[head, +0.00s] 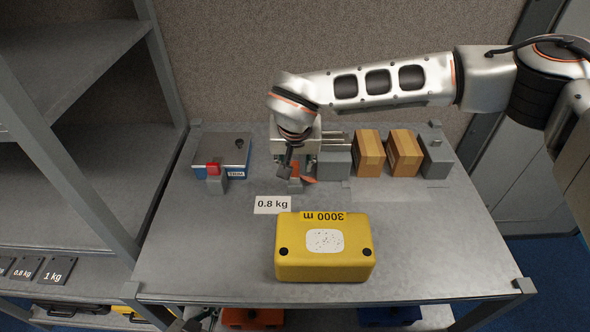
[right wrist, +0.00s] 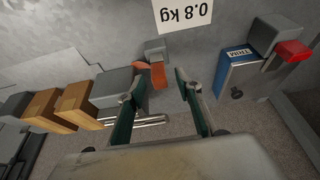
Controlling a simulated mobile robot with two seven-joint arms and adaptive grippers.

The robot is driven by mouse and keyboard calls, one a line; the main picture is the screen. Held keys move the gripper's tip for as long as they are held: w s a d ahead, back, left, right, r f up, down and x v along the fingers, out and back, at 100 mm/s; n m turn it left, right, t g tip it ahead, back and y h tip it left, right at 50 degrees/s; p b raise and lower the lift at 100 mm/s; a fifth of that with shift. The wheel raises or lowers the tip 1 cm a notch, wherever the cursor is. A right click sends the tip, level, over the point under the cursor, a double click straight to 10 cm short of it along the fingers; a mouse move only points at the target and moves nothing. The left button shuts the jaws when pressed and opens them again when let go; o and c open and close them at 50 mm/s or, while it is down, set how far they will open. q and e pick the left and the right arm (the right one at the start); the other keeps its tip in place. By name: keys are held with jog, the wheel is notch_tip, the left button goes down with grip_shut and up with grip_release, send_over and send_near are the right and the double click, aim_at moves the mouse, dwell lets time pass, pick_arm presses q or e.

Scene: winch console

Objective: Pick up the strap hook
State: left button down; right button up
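An orange piece that looks like the strap hook (right wrist: 157,74) sits at a small grey block (right wrist: 156,52) in the right wrist view. In the head view the orange piece (head: 295,170) is partly hidden by my right gripper (head: 290,172). In the right wrist view my right gripper (right wrist: 160,82) is open, with its fingertips apart on either side of the orange piece. I cannot tell whether the fingers touch it. My left gripper is not in view.
A blue box (head: 222,152) with a red-topped grey block (head: 214,178) stands left. Cardboard boxes (head: 369,153) stand right. The table's (head: 440,250) front right is clear.

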aim_at(295, 164)
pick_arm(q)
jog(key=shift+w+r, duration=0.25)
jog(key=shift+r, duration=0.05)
pick_arm(e)
jog(key=shift+w+f, duration=0.15)
jog(key=shift+f, duration=0.2)
jog(key=shift+c, duration=0.4)
grip_shut()
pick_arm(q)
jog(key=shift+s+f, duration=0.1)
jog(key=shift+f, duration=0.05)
